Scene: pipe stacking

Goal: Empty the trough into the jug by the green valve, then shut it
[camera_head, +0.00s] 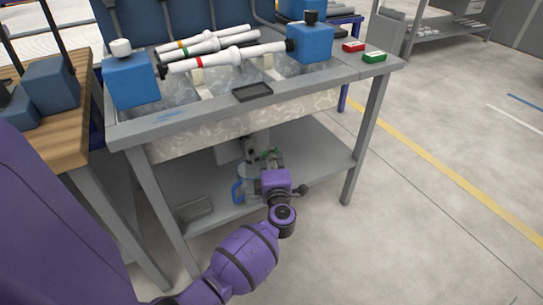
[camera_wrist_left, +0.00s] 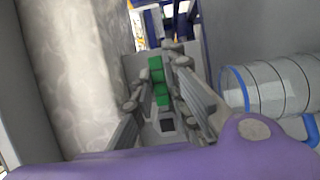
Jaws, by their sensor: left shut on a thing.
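The trough (camera_head: 235,117), with a pale marbled wall, is set in the grey bench; its wall also fills the left of the left wrist view (camera_wrist_left: 75,75). The green valve (camera_wrist_left: 157,80) lies between the fingers of my left gripper (camera_wrist_left: 165,85), which is shut on it. In the head view my left gripper (camera_head: 268,163) is under the trough, partly hiding the valve. The clear jug (camera_wrist_left: 275,88), with a blue rim band and a blue handle, is beside the gripper. In the head view its handle (camera_head: 237,192) shows above the lower shelf. My right gripper is not in view.
White pipes (camera_head: 225,57) with coloured bands lie across the trough between blue blocks (camera_head: 131,80). Bench legs flank the lower shelf (camera_head: 320,150).

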